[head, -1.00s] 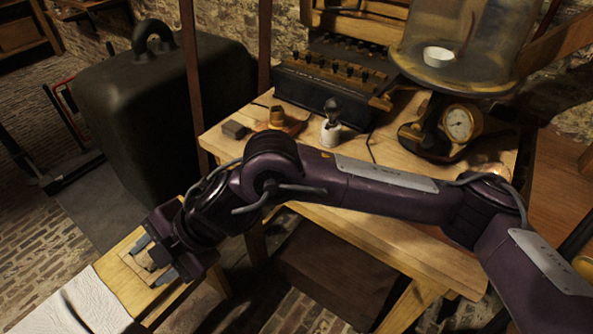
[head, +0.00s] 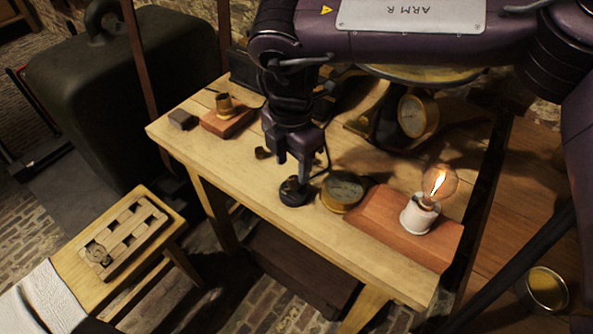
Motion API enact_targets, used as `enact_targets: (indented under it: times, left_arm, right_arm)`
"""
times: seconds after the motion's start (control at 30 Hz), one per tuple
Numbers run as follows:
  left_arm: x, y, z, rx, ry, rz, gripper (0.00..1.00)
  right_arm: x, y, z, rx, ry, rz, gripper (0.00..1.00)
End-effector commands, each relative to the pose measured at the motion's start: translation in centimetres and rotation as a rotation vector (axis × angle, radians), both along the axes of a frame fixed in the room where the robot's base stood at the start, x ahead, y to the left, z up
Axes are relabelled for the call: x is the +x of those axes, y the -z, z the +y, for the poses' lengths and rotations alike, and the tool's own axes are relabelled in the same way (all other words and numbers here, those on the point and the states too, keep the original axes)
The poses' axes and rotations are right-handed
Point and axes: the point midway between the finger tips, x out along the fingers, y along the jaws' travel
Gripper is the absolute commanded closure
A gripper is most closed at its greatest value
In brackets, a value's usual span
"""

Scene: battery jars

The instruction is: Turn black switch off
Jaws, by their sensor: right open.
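The black switch (head: 294,191) is a small round black piece near the front edge of the wooden table (head: 240,180). My right gripper (head: 292,170) points down right above it with its jaws open. The fingertips overlap the top of the switch, and I cannot tell whether they touch it. A glowing bulb (head: 439,184) stands in a white socket (head: 418,215) on a reddish wooden board (head: 375,218) to the right. My left gripper is not in view.
A round brass gauge (head: 342,190) lies close to the right of the switch. A brass piece on a wood block (head: 228,118) and a small dark block (head: 183,119) are at the table's left. A stool (head: 75,268) holds a slotted wooden tray (head: 127,237).

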Motion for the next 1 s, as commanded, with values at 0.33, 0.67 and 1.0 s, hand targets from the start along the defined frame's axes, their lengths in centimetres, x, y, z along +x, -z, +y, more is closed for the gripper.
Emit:
enact_targets:
  times: [0.33,0.67,1.0]
  left_arm:
    - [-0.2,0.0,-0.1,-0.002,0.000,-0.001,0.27]
    - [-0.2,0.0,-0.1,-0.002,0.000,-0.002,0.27]
    - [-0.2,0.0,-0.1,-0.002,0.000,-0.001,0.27]
  right_arm:
    - [0.0,4.0,0.0,0.001,-0.001,0.001,0.52]
    - [0.0,4.2,0.0,0.001,-0.001,0.000,0.59]
    - [0.0,4.2,0.0,0.001,-0.001,0.000,0.97]
